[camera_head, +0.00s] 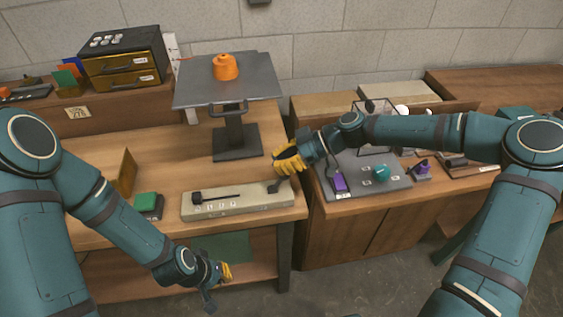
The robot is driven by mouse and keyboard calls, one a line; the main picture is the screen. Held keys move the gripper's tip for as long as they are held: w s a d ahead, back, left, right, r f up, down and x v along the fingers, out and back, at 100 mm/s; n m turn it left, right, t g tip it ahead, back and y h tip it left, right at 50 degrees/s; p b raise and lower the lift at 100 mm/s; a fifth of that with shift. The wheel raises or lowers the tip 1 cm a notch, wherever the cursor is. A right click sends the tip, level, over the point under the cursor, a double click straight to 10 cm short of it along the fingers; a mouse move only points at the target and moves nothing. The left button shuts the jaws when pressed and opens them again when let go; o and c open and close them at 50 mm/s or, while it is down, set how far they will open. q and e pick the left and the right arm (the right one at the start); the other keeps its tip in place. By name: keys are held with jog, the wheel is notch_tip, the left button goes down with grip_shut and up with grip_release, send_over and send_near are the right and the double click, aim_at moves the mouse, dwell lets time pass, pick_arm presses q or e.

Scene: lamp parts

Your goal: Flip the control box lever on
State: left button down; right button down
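The control box (235,203) is a long beige box lying near the front edge of the wooden bench. A black lever piece with a thin rod (215,196) lies along its top at the left. A small dark part (273,187) stands at its right end. My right gripper (288,166), with yellow fingers, is just above and behind that right end. I cannot tell whether it touches the box or how far its fingers are apart. My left gripper (218,284) hangs low in front of the bench, away from the box; its finger opening is unclear.
A black stand with a flat plate (215,88) bears an orange part (225,66) behind the box. A green-topped block (146,202) is left of the box. A grey tray (350,162) with purple and teal parts is at the right. A drawer unit (127,60) stands back left.

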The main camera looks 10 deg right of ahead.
pick_arm(q)
jog(key=shift+s+d+r+p, duration=0.1)
jog(key=shift+s+r+p, duration=0.2)
jog(key=shift+r+p, duration=0.25)
jog(key=shift+s+d+r+p, duration=0.1)
jog(key=shift+s+r+p, duration=0.2)
jog(key=shift+r+p, duration=0.25)
pick_arm(e)
jog(key=d+r, duration=0.6)
jog(key=d, duration=0.1)
jog(key=shift+r, duration=0.2)
pick_arm(q)
jog(key=shift+s, duration=0.1)
pick_arm(e)
jog(key=shift+s+f, duration=0.1)
